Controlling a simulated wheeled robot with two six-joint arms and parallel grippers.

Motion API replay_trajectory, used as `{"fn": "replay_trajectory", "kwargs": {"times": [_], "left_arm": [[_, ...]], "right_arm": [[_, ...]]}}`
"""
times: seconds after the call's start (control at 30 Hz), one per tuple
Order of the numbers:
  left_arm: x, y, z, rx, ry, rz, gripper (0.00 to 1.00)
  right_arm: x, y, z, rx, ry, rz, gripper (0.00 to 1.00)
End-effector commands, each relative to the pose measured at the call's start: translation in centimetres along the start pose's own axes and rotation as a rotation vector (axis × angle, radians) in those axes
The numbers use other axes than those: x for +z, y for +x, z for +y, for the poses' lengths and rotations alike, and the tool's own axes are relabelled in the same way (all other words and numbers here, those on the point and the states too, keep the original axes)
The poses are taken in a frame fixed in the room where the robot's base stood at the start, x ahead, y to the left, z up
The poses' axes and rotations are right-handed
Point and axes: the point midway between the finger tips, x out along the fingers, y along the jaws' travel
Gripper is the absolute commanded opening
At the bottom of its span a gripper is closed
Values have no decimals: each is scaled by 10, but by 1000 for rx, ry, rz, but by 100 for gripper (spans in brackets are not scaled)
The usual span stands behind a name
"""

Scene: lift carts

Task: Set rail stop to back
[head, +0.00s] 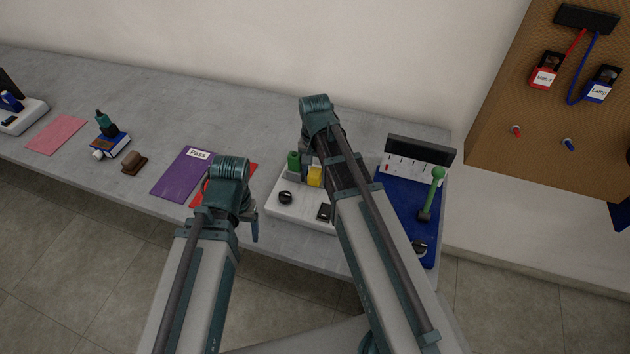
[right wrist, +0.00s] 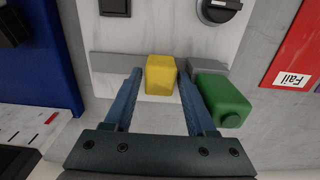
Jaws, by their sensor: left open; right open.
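A yellow block (right wrist: 160,75) sits on a grey rail (right wrist: 112,62) of a white panel in the right wrist view. A green block (right wrist: 222,98) stands beside it, to its right in that view. I cannot tell from the frames which is named the rail stop. My right gripper (right wrist: 160,88) is open, with one finger on each side of the yellow block; contact is unclear. In the head view the yellow block (head: 314,177) and green block (head: 293,161) show partly behind my right arm. My left gripper (head: 253,230) is open in front of the bench's edge, left of the panel.
The white panel (head: 303,208) also bears a black knob (head: 286,197) and a black switch (head: 323,212). A blue board with a green-handled lever (head: 435,190) stands to its right. Purple (head: 180,175) and red mats lie to its left. A pegboard (head: 560,110) stands at right.

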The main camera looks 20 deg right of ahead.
Motion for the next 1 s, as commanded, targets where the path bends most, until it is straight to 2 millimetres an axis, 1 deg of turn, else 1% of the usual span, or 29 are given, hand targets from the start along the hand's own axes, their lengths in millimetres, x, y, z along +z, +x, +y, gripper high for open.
{"fn": "replay_trajectory", "kwargs": {"times": [0.03,0.1,0.4,0.57,0.7,0.73,1.0], "left_arm": [[0,9,1,0,0,0,76],[-1,11,1,0,-1,0,76],[-1,10,1,0,-1,0,76],[-1,10,1,0,-1,0,76],[-1,10,1,0,-1,0,76],[-1,10,1,0,-1,0,76],[-1,10,1,0,-1,0,76]], "right_arm": [[0,9,0,0,0,0,56],[0,11,0,0,0,0,56],[0,10,0,0,0,0,56],[0,10,0,0,0,0,27],[0,10,0,0,0,0,2],[0,10,0,0,0,0,0],[0,10,0,0,0,0,0]]}}
